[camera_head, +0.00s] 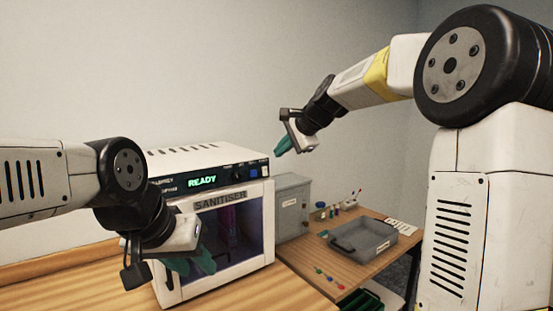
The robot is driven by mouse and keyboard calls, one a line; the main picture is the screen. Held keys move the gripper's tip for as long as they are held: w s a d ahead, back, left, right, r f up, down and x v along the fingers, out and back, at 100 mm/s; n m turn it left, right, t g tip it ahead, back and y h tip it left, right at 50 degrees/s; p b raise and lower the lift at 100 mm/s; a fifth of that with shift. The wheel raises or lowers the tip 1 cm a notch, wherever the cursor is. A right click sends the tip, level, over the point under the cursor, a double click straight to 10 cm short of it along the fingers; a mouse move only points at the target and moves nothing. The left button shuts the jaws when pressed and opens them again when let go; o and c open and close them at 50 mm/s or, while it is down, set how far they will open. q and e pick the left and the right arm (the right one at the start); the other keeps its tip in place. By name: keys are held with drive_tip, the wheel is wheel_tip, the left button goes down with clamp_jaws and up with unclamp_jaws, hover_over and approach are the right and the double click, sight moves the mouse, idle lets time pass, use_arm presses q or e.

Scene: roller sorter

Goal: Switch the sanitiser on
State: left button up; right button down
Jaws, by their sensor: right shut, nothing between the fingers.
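The sanitiser (212,203) is a white box with a dark glass front and a black control panel (215,178) along its top front edge. The panel display reads READY in green. A blue button (253,173) sits near the panel's right end. The front door looks closed, and something purple shows dimly behind the glass. My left gripper (190,264) is in front of the door's lower left, partly covering it; its teal fingers are partly hidden by its own body. My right gripper (284,147) is shut and empty, above and right of the button, apart from the panel.
A grey cabinet (293,198) stands right of the sanitiser. On the lower table is a grey tray (368,236), with small bottles behind it and several coloured pieces in front. A green crate (362,300) is below. The space above the lower table is free.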

wheel_tip(320, 180, up, 5)
drive_tip(key=s+d, duration=0.2)
drive_tip(key=shift+s, duration=0.4)
drive_tip(key=shift+r, duration=0.1)
drive_tip(key=s+d+f+n+h, duration=0.1)
drive_tip(key=s+d+f+n, duration=0.2)
drive_tip(key=s+f, duration=0.3)
drive_tip(key=s+d+f+n+g+h, duration=0.1)
drive_tip(key=s+d+f+n, duration=0.3)
drive_tip(key=s, duration=1.1)
drive_tip(key=s+d+f+n+g+h, duration=0.1)
drive_tip(key=s+d+f+n+h, duration=0.1)
drive_tip(key=s+f, duration=0.6)
drive_tip(key=shift+s+d+f+n, duration=0.3)
drive_tip(key=shift+s+d+n, duration=0.4)
drive_tip(key=shift+s+n, duration=0.55)
